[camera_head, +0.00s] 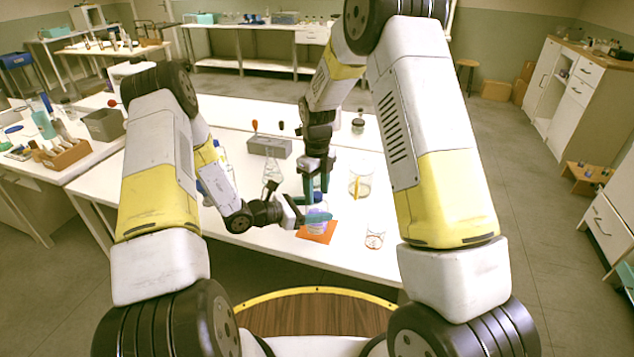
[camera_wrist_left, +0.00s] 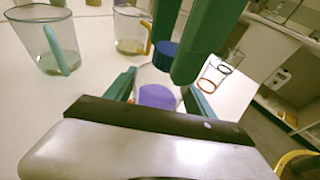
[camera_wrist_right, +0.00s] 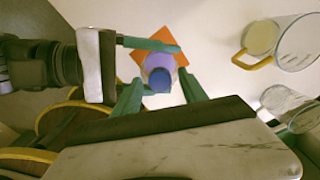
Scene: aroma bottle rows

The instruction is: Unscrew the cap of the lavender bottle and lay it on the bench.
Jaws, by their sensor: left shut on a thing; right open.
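The lavender bottle (camera_head: 316,217) is a clear bottle with purple contents and stands on an orange mat (camera_head: 313,238) near the bench's front edge. Its blue cap (camera_wrist_left: 166,54) sits on top; it also shows in the right wrist view (camera_wrist_right: 158,79). My left gripper (camera_head: 304,214) comes in from the left and is shut on the bottle's body; its fingers flank the bottle (camera_wrist_left: 155,92) in the left wrist view. My right gripper (camera_head: 317,184) points down from above, open, with its fingers (camera_wrist_right: 161,85) on either side of the cap and a visible gap.
A beaker with an orange handle (camera_head: 361,184) stands behind right of the bottle, and a small glass beaker (camera_head: 374,240) at right. A flask (camera_head: 272,172) and a grey rack (camera_head: 269,148) stand further back. The white bench (camera_head: 340,262) is bare in front.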

